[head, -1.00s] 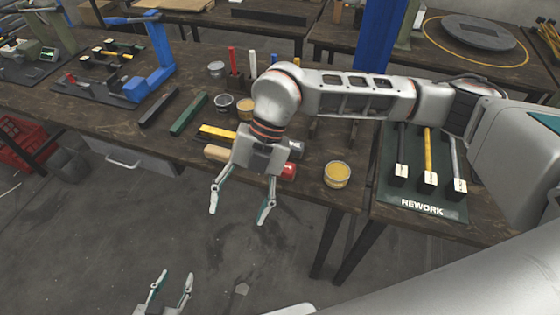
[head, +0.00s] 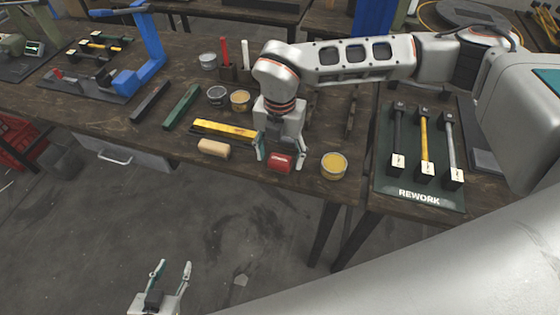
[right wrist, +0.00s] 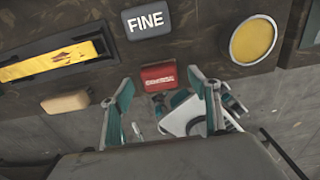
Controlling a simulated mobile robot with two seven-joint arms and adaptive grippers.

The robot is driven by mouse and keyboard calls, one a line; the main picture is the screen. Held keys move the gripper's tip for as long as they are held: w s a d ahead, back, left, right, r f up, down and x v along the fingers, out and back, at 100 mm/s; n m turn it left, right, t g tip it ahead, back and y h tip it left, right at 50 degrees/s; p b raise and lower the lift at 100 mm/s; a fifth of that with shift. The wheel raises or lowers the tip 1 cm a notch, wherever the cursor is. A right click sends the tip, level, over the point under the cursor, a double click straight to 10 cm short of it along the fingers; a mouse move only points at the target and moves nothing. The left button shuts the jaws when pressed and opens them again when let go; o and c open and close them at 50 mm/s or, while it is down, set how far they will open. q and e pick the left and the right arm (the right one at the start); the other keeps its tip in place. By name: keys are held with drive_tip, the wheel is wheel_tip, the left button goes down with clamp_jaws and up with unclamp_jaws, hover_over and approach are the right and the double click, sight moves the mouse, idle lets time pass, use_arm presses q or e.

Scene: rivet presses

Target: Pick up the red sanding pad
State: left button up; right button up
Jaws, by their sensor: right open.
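The red sanding pad (head: 281,163) lies near the front edge of the wooden bench. It also shows in the right wrist view (right wrist: 158,77), with a pale word on it. My right gripper (head: 282,156) is open and is over the pad, with one finger on each side of it in the head view. In the right wrist view the pad appears just beyond the two fingertips (right wrist: 160,84), apart from them. Whether the fingers are level with the pad is unclear. My left gripper (head: 173,270) is open and empty, low in front of the bench.
A tan block (head: 213,148) and a yellow-faced bar (head: 225,129) lie left of the pad. An open tin of yellow stuff (head: 334,166) stands to its right. A green REWORK board (head: 420,198) is further right.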

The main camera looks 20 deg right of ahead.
sight(280, 159)
drive_tip(key=shift+f, duration=0.95)
drive_tip(key=c, duration=1.2)
drive_tip(key=shift+c, duration=0.2)
drive_tip(key=shift+r, duration=0.1)
wheel_tip(280, 159, up, 20)
drive_tip(key=shift+o, duration=0.9)
drive_tip(key=shift+c, duration=0.3)
drive_tip(key=shift+w, duration=0.1)
